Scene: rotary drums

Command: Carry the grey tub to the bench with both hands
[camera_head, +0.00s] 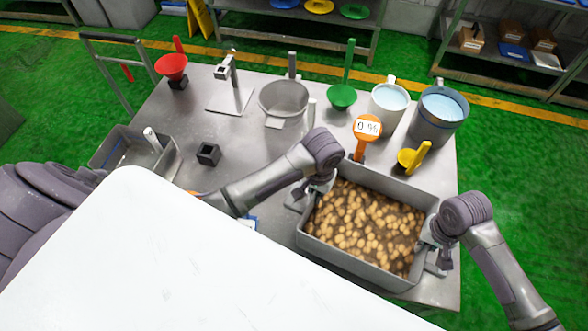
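The grey tub (350,265) is at the right front of the metal bench (248,150), level and filled with many small tan lumps (365,225). I cannot tell whether it rests on the bench top or hangs just above it. My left gripper (308,192) is at the tub's left end, by the rim. My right gripper (437,255) is at its right end, by the rim. The fingers of both are small and mostly hidden, so their grip on the tub's ends is not clear.
A grey tray (167,161) sits at the bench's left.

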